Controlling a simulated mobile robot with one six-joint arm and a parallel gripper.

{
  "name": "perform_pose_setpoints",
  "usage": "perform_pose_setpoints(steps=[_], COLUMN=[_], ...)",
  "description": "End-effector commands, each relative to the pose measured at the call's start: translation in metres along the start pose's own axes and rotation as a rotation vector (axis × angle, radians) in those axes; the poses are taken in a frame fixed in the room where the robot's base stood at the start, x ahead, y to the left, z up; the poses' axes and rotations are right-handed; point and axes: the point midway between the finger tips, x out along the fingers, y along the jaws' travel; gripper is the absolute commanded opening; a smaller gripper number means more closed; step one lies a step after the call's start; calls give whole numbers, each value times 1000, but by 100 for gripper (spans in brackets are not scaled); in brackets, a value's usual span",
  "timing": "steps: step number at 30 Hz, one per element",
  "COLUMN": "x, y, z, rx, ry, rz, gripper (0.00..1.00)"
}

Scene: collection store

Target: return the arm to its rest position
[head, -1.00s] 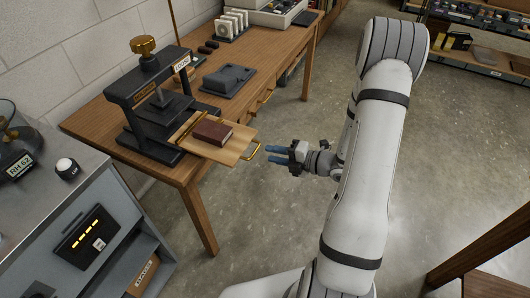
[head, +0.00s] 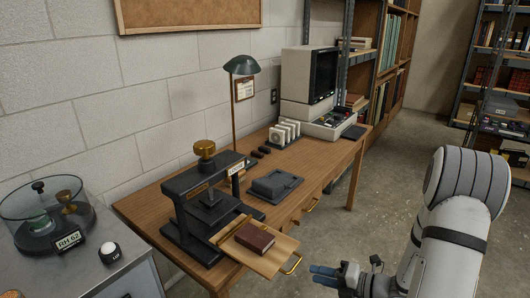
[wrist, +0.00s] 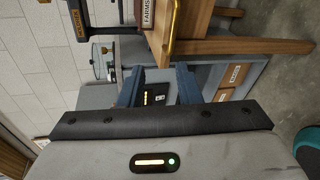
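My arm (head: 453,230) reaches in from the right in the head view, over the floor in front of the desk. My gripper (head: 322,275) is low in that view, just right of the pull-out board. In the wrist view, its two blue fingers (wrist: 158,85) stand apart with nothing between them, so it is open and empty. A dark red book (head: 254,237) lies on the wooden board (head: 268,262) of the black press (head: 207,205). The board has a brass handle (head: 292,264). The gripper is clear of book and handle.
The wooden desk (head: 150,205) carries a grey tray (head: 273,185), a lamp (head: 241,66) and a computer (head: 309,75). A grey cabinet (head: 90,278) with a glass desiccator (head: 45,212) stands at left. Open floor (head: 385,185) lies right of the desk.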

Motion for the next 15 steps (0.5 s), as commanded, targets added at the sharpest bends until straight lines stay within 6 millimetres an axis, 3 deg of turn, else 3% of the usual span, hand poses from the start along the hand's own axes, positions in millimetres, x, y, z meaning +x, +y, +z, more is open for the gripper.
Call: perform_pose_setpoints(steps=[1,6,15], x=[4,8,-24], y=[18,70,122], z=[-9,-59,-126], rx=[-114,-641,-1618], ry=[66,371,939], rz=[-11,-35,50], gripper=[31,31,31])
